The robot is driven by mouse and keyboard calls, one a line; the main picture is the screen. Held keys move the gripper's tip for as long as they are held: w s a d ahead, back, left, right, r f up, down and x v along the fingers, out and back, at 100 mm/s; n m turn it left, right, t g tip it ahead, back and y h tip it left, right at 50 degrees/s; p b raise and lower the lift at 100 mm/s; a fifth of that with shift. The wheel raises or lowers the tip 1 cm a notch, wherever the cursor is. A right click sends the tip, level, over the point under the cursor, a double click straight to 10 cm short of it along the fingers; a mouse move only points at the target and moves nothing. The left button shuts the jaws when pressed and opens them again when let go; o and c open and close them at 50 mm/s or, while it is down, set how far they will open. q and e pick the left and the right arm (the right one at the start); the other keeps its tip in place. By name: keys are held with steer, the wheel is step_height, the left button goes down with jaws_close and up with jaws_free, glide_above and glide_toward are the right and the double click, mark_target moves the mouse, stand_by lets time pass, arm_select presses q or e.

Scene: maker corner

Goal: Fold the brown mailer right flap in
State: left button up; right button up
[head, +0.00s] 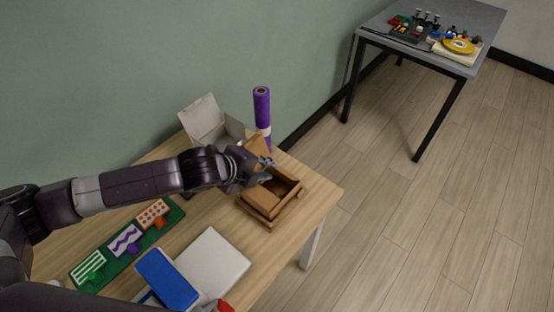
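The brown mailer (266,203) is an open cardboard box near the right end of the wooden table. Its inside shows dark on the right, and a tall panel (257,145) stands up at its back. A flap along its near right side (287,208) seems to stick outward, but its exact angle is hard to tell. My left gripper (267,170) hangs over the left part of the mailer with its fingers apart and nothing seen between them. It hides part of the box; I cannot tell if it touches the cardboard. My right gripper is not in view.
A grey-white open box (203,118) and a purple roll (262,110) stand behind the mailer. A green board with stamps (122,243), a white slab (213,262) and a blue block (167,278) lie nearer. The table's right edge is close to the mailer. A grey table (470,20) stands farther off.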

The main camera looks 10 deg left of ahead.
mark_target(277, 169)
arm_select(q)
steer(key=x, duration=0.6)
steer(key=shift+w+f+p, duration=0.15)
steer(key=shift+f+p, duration=0.05)
steer(key=shift+p, duration=0.1)
jaws_close()
